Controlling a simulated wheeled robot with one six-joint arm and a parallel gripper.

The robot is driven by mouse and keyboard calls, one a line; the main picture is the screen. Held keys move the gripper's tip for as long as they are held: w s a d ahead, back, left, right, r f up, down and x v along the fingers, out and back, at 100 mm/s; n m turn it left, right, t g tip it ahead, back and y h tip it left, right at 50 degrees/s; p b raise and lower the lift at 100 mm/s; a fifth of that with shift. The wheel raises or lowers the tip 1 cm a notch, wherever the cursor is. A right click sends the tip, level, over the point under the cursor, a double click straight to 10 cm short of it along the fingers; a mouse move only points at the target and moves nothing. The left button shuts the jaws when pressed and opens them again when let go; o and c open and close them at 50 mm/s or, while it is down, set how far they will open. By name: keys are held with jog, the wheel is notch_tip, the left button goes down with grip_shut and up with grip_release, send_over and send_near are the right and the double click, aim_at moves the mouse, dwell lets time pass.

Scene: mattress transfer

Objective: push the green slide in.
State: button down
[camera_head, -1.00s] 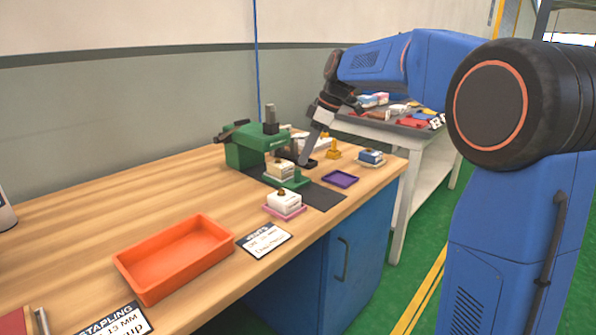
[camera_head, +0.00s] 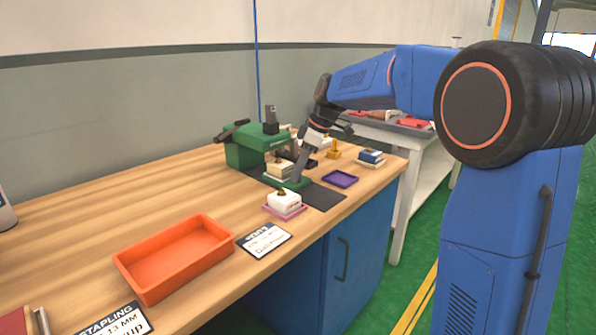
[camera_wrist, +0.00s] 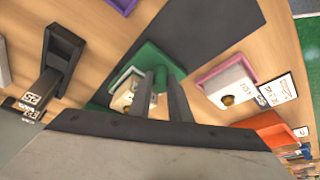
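The green slide (camera_head: 297,186) sticks out at the front of the green press (camera_head: 243,152) on the wooden bench. It also shows in the wrist view (camera_wrist: 150,57), with a short green upright on it. A cream block (camera_head: 280,169) sits on the slide side of the press and is partly hidden by the fingers in the wrist view (camera_wrist: 124,98). My gripper (camera_head: 297,179) points down at the front end of the slide. In the wrist view its two fingers (camera_wrist: 160,92) stand apart, with the green upright between them; whether they touch it I cannot tell.
A white block on a pink tray (camera_head: 285,209) stands close in front of the slide. A purple tray (camera_head: 341,179), a yellow piece (camera_head: 334,150) and a blue-and-white block (camera_head: 370,157) lie to the right. An orange tray (camera_head: 176,255) is at front left.

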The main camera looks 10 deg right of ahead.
aim_at(287, 165)
jog(key=shift+w, duration=0.15)
jog(key=shift+w+a+r, duration=0.1)
jog(key=shift+w+a, duration=0.55)
jog(key=shift+w, duration=0.25)
jog(key=shift+w+a+r, duration=0.1)
jog(key=shift+w+a, duration=0.55)
jog(key=shift+w, duration=0.2)
jog(key=c, duration=1.9)
grip_release()
jog(key=shift+f, duration=0.1)
jog(key=shift+a, duration=0.1)
jog(key=v, duration=1.7)
